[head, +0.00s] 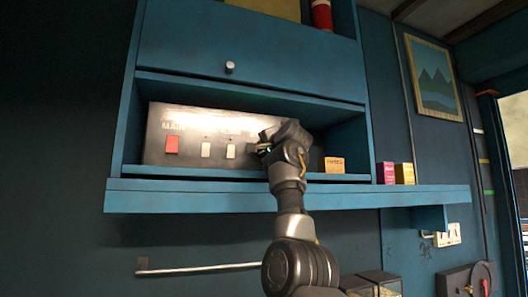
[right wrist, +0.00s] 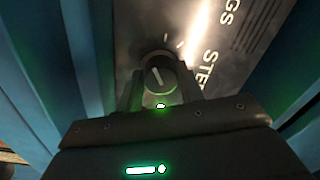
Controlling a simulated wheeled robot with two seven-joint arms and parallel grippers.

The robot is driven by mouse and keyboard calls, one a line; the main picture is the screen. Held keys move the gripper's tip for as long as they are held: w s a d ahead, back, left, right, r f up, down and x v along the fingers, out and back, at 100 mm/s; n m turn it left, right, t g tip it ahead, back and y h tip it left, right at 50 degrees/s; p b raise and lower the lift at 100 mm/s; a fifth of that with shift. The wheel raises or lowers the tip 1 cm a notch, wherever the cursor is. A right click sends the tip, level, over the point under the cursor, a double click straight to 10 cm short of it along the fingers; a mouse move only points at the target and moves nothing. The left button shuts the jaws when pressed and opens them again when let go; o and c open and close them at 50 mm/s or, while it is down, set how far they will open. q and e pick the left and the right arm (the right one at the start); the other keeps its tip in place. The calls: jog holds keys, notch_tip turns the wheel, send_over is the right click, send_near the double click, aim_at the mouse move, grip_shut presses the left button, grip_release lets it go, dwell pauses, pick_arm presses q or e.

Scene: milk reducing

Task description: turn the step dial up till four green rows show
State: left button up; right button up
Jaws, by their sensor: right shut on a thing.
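The step dial (right wrist: 158,76) is a dark round knob with a pale pointer line, on a metal panel (head: 155,140) inside the blue cabinet. My right gripper (head: 263,148) reaches the panel's right part and hides the dial in the head view. In the right wrist view its two fingers stand on either side of the dial, shut on it. A small green light glows just below the dial in that view. I cannot make out any green rows on the panel; my gripper and arm cover part of it. My left gripper is not in view.
A red switch (head: 172,145) and two pale switches (head: 206,149) sit on the panel left of my gripper. A small orange box (head: 334,165) stands right of my arm. Magenta (head: 385,173) and yellow (head: 405,173) boxes stand on the blue shelf ledge (head: 160,196).

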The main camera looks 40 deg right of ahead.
jog(key=shift+m, duration=0.3)
jog(key=o, duration=1)
jog(key=b+v, duration=0.7)
jog(key=v, duration=0.3)
jog(key=shift+s, duration=0.45)
